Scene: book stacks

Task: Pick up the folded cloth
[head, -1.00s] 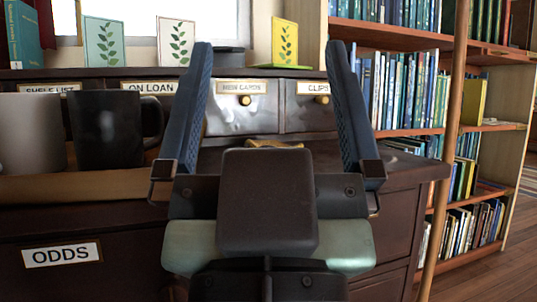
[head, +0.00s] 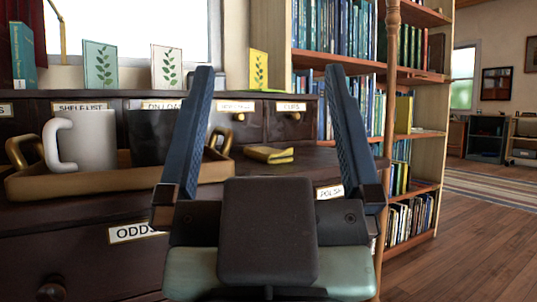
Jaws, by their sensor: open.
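The folded cloth (head: 268,154) is a small mustard-yellow bundle lying on the dark wooden cabinet top, right of the tray. In the head view it shows between my gripper's two fingers, beyond them. My gripper (head: 262,80) is open and empty, with its blue fingers spread wide and pointing up and away in the picture. The fingers do not appear to touch the cloth.
Small labelled drawers (head: 290,120) stand behind the cloth. A wooden pole (head: 390,100) and bookshelves rise to the right.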

